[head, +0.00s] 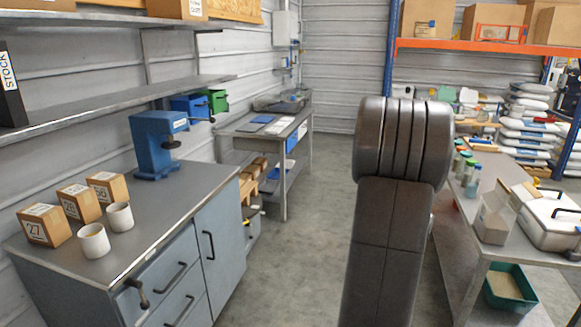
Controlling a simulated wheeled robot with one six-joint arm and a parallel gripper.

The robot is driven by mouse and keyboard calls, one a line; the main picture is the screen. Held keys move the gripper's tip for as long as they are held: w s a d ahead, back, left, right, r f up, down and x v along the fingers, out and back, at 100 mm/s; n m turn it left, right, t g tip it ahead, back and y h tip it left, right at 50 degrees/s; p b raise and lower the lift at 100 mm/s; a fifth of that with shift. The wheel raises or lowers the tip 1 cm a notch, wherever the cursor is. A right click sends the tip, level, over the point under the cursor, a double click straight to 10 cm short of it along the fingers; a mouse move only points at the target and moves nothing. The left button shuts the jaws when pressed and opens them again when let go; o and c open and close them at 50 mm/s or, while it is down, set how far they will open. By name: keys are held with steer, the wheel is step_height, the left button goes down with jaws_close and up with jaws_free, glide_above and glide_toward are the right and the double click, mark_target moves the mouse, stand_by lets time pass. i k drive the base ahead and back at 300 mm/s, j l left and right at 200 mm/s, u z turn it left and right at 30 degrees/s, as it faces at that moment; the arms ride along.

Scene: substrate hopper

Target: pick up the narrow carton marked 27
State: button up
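The carton marked 27 (44,226) is a small brown box with a white label. It stands at the near left end of the grey workbench top (150,208). A second brown carton (79,204) stands close behind it to the right, its number hard to read. A third carton (107,188), whose label seems to read 30, stands behind that. My gripper is not in view; only dark links of my arm show in the middle of the picture, well to the right of the cartons.
Two white cups (94,241) stand just right of the cartons. A blue press (156,145) stands farther back on the bench. A metal shelf (130,104) overhangs the bench's wall side. Grey floor lies open between this bench and the right-hand table (505,238).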

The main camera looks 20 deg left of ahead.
mark_target(46, 224)
steer(key=i+u, duration=0.3)
steer(key=i, duration=0.15)
steer(key=i+l+u, duration=0.1)
steer(key=i+u, duration=0.25)
steer(key=i+l+u, duration=0.3)
steer(key=i, duration=0.25)
steer(key=i+j+u, duration=0.1)
steer(key=u, duration=0.35)
steer(key=i+u, duration=0.2)
steer(key=u, duration=0.3)
steer(key=i+u, duration=0.15)
steer(key=u, duration=0.3)
steer(key=i+l+u, duration=0.1)
steer(key=u, duration=0.4)
steer(key=i+l+u, duration=0.15)
steer(key=i+u, duration=0.3)
steer(key=i+l+u, duration=0.2)
steer(key=u, duration=0.25)
